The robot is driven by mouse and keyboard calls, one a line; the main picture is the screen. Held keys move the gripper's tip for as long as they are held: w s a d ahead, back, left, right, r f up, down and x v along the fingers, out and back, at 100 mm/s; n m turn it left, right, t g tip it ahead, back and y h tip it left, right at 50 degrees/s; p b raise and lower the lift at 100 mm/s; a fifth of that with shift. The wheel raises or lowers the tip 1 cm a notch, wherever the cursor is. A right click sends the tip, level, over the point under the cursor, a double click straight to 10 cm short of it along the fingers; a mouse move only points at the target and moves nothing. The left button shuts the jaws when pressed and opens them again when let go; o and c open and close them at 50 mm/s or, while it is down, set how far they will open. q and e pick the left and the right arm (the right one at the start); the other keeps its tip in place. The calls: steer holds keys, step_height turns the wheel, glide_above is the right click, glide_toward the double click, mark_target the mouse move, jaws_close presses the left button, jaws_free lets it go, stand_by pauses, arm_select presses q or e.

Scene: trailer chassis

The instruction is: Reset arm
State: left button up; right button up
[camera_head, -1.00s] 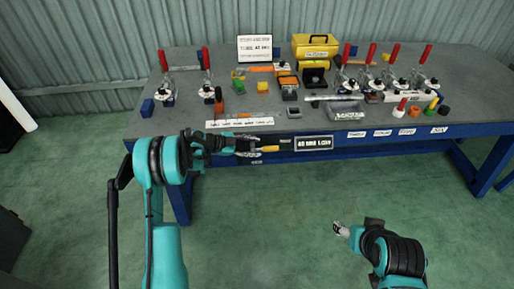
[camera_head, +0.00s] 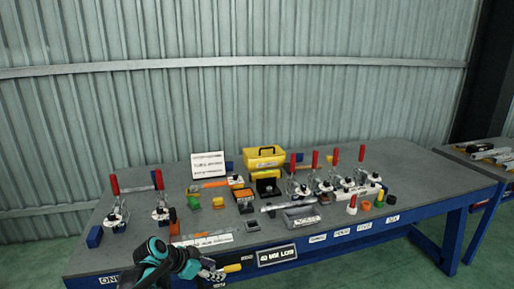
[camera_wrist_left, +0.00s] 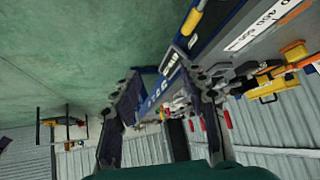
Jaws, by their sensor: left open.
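My left arm comes in at the bottom of the head view. Its gripper (camera_head: 212,273) is beside the front edge of the workbench (camera_head: 400,160), left of a black label plate (camera_head: 277,255). A small yellow handle-like thing (camera_head: 232,268) shows just beyond the fingertips; I cannot tell whether it touches the bench. In the left wrist view the two dark fingers (camera_wrist_left: 165,98) stand wide apart with nothing between them. My right gripper is not in view.
Red-handled toggle clamps (camera_head: 117,205), a yellow toolbox (camera_head: 264,158), a white sign (camera_head: 208,166) and small coloured parts stand on the bench. A corrugated wall (camera_head: 260,90) is behind it. A second table (camera_head: 490,158) stands at the right. Green floor (camera_wrist_left: 60,60) is open in front.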

arm_select(q)
steer(key=s+a+n+y, duration=0.1)
steer(key=s+n+y, duration=0.1)
steer(key=s, duration=0.6)
steer(key=s+a+r+n+t+y, duration=0.1)
steer(key=s+n+y, duration=0.1)
steer(key=s+n, duration=0.3)
steer(key=s+a+r+n+y, duration=0.1)
steer(key=s+n+y, duration=0.1)
steer(key=s, duration=1.1)
steer(key=shift+a+n, duration=0.35)
steer(key=shift+n, duration=0.35)
steer(key=shift+f, duration=0.1)
